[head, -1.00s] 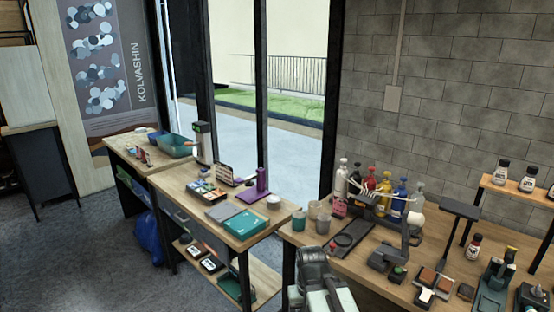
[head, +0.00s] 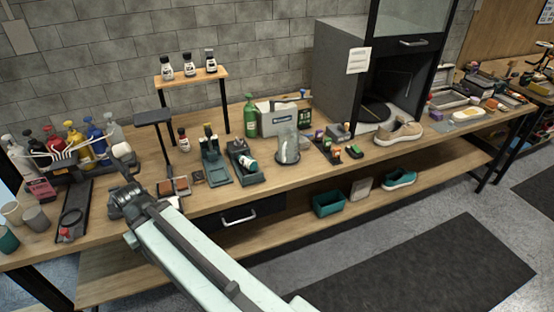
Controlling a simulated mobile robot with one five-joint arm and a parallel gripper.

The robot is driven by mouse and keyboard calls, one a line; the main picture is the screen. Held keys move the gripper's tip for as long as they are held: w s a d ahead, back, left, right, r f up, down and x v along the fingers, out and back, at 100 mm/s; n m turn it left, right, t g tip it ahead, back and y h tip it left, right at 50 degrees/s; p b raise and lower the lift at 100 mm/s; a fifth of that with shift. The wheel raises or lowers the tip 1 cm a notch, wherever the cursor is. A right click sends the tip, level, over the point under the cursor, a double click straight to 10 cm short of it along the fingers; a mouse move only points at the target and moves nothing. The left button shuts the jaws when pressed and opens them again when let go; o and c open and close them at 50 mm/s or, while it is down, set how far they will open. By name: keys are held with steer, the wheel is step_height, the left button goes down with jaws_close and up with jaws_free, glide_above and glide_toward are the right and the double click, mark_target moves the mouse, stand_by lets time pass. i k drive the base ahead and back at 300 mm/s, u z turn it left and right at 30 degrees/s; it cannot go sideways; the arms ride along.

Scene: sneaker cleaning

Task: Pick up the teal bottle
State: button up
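A small bottle with teal and white parts (head: 248,162) lies tilted in a dark green holder on the workbench, near the middle of the head view. It is small, and I cannot tell its full shape. A green bottle (head: 250,117) stands upright behind it, by a grey case. My gripper (head: 122,192) is at the far end of my pale arm, over the left part of the bench. It is apart from both bottles, to their left. Its fingers are too small and dark to tell whether they are open.
A row of coloured pump bottles (head: 72,142) stands at the left. A small raised shelf (head: 190,77) holds several dark-capped bottles. A clear jar (head: 287,146) and a tan sneaker (head: 398,132) stand farther right. Bare wood (head: 300,180) shows along the bench's front.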

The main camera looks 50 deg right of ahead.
mark_target(250, 164)
steer(key=z, duration=1.95)
steer(key=k, duration=1.65)
steer(key=u, duration=1.25)
steer(key=i, duration=1)
steer(key=z, duration=0.05)
